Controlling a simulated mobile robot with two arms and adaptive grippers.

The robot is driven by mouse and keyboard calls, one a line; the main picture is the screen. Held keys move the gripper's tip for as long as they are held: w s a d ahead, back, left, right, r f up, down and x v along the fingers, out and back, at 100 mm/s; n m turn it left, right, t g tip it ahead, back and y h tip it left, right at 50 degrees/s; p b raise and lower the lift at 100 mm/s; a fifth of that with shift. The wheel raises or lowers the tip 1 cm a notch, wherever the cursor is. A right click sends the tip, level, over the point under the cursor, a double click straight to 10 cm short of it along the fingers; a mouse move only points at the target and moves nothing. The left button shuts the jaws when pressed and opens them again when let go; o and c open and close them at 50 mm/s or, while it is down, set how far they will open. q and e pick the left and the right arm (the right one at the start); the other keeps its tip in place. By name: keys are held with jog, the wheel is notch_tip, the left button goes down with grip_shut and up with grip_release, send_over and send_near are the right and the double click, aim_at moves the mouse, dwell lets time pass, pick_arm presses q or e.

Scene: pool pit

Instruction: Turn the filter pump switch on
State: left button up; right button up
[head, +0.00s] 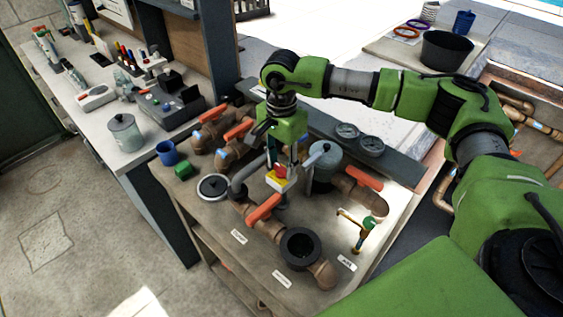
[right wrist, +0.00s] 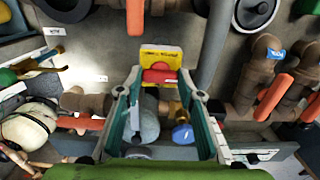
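A small switch box, yellow with a red rocker and a white lower face (head: 279,178), stands among the pipes on the bench. It also shows in the right wrist view (right wrist: 161,53), upper centre, with the red part toward me. My right gripper (head: 284,161) points down right over the box. In the right wrist view its two fingers (right wrist: 160,80) are spread apart, with the box between or just beyond the tips. I cannot tell whether a finger touches the rocker. Any marking of on or off is too small to read. My left gripper is out of view.
Brown pipes with orange-red handles surround the box, including one handle (head: 264,207) close by. A grey canister (head: 323,167) stands just right of the gripper. A black round opening (head: 301,248) is in front. Two gauges (head: 371,145) sit behind.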

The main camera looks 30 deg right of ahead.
jog(key=shift+c, duration=1.1)
jog(key=m+b, duration=0.2)
jog(key=b, duration=0.1)
jog(key=shift+f+m, duration=0.2)
jog(key=shift+m, duration=0.2)
jog(key=m+b, duration=0.4)
jog(key=m, duration=0.1)
jog(key=shift+r, duration=0.1)
jog(key=m+b, duration=0.2)
jog(key=m, duration=0.3)
jog(key=shift+b, duration=0.35)
jog(key=shift+w+r+m+b, duration=0.15)
jog(key=shift+m+b, duration=0.25)
jog(key=shift+m, duration=0.9)
jog(key=shift+s+r+m+b, duration=0.1)
jog(key=shift+m+b, duration=0.3)
jog(key=shift+m, duration=0.9)
